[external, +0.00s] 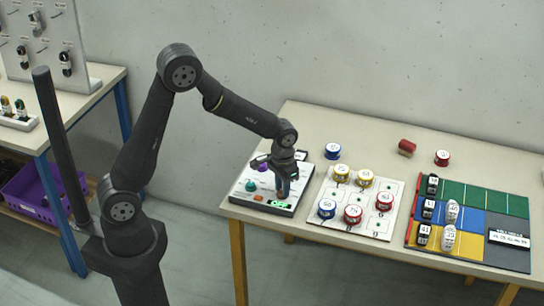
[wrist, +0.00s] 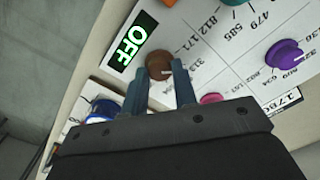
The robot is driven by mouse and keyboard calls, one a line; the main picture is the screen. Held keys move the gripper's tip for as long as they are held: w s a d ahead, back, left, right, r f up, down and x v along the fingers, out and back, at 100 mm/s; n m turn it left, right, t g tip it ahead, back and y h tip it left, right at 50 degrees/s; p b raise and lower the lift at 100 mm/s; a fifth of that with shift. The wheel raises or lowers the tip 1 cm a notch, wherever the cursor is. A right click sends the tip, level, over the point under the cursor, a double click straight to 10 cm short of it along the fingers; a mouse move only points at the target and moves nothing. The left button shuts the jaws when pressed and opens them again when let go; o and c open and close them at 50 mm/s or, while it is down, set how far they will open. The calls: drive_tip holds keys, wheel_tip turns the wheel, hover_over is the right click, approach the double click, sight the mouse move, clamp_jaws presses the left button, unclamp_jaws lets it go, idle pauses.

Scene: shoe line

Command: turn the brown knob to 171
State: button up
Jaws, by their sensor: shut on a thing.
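A lit sign (wrist: 132,47) beside the knob reads OFF. In the external view my gripper (external: 284,188) is down on the panel (external: 245,195) and hides the brown knob.
A purple knob (wrist: 284,54), a pink knob (wrist: 210,98) and a teal knob (wrist: 235,2) share the panel. A white board (external: 341,217) with several round tins stands close on the right. A colored board (external: 482,223) lies farther right. The table's front edge is near the panel.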

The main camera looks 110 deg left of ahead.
drive_tip(key=n, duration=0.7)
idle(0.6)
drive_tip(key=o, duration=1)
wheel_tip(320, 180, up, 18)
drive_tip(key=shift+f, duration=0.25)
wheel_tip(320, 180, down, 18)
drive_tip(key=shift+r, duration=0.2)
idle(0.5)
